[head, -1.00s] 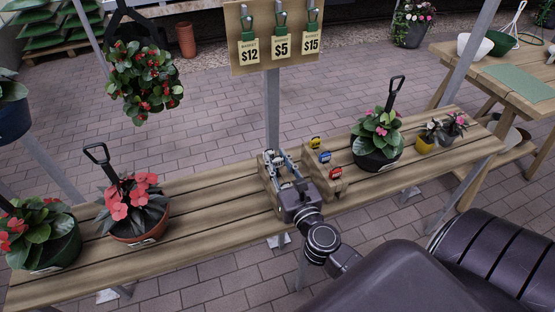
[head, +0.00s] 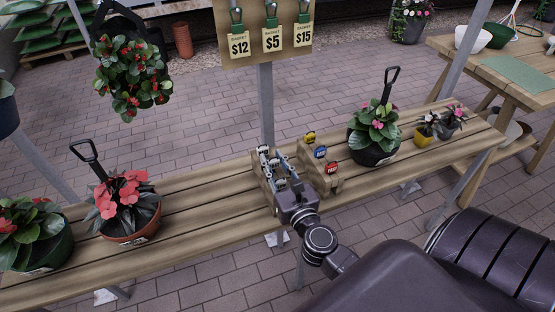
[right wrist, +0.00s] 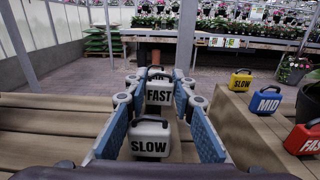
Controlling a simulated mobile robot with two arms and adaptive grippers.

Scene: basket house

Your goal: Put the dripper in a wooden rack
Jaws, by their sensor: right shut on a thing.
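Small white drippers with black handles stand on the left wooden rack (head: 258,178) on the bench. A white dripper marked SLOW (right wrist: 150,138) stands nearer the camera, between the finger bases. The right wooden rack (head: 335,183) holds yellow, blue and red drippers.
The wooden bench (head: 195,200) carries a red-flowered pot (head: 130,230) at left and a pink-flowered pot (head: 373,153) right of the racks. A price board (head: 245,45) on a metal post stands behind. A hanging basket (head: 132,80) is at upper left.

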